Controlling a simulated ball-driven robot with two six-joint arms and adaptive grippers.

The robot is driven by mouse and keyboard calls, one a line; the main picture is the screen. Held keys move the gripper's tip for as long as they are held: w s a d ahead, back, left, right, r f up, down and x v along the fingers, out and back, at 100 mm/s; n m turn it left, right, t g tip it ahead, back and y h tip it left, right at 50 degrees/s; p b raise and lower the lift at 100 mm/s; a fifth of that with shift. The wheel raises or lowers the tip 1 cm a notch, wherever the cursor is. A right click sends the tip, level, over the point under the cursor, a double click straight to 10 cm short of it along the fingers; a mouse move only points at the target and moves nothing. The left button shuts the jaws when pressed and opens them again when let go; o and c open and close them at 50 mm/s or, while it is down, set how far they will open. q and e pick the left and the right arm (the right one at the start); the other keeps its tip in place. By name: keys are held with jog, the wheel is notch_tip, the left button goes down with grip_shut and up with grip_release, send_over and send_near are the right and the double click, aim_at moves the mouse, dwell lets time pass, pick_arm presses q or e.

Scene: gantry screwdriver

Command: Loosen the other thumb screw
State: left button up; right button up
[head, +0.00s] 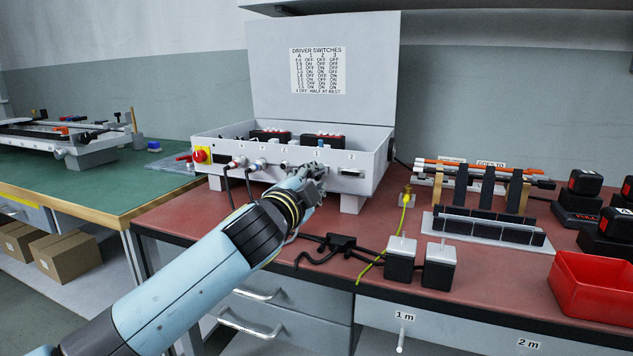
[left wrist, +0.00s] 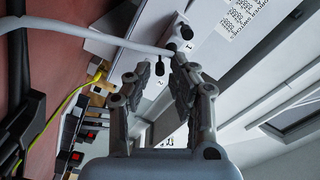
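The grey driver box (head: 375,167) stands on the red bench with its lid up. My left gripper (head: 316,172) is at the box's front panel, near the sockets marked 1 and 2, and hides part of it. In the left wrist view its two fingers (left wrist: 160,72) are apart. A small dark knob (left wrist: 160,68), possibly a thumb screw, shows between the fingertips; I see no clear contact. A pale cable (left wrist: 90,33) crosses just beyond the fingertips to a dark-tipped fitting (left wrist: 186,32) on the panel. The other thumb screw is not clearly seen. My right gripper is not in view.
Black leads and a power block (head: 341,241) lie on the bench in front of the box. A yellow-green wire (head: 402,222), two grey-topped blocks (head: 400,260), a dark rack (head: 490,225) and a red bin (head: 590,290) stand to the right. A green bench (head: 110,185) is at left.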

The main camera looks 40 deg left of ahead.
pick_arm(q)
jog(key=shift+r+m+p, duration=0.1)
jog(key=shift+m+p, duration=0.2)
jog(key=shift+p, duration=0.05)
jog(key=m+p, duration=0.4)
jog(key=m, duration=0.5)
jog(key=shift+m+p, duration=0.3)
jog(key=shift+p, duration=0.1)
jog(key=m+p, duration=0.2)
jog(key=m, duration=0.2)
jog(key=shift+r, duration=0.15)
jog(key=m, duration=0.3)
jog(key=shift+p, duration=0.35)
jog(key=m, duration=0.2)
jog(key=shift+f+m, duration=0.2)
jog(key=shift+m, duration=0.2)
jog(key=m+p, duration=0.2)
jog(key=m, duration=0.2)
jog(key=shift+r, duration=0.15)
jog(key=m+p, duration=0.1)
jog(key=m, duration=0.3)
jog(key=shift+m, duration=0.4)
jog(key=shift+f+m, duration=0.2)
jog(key=shift+m, duration=0.3)
grip_shut()
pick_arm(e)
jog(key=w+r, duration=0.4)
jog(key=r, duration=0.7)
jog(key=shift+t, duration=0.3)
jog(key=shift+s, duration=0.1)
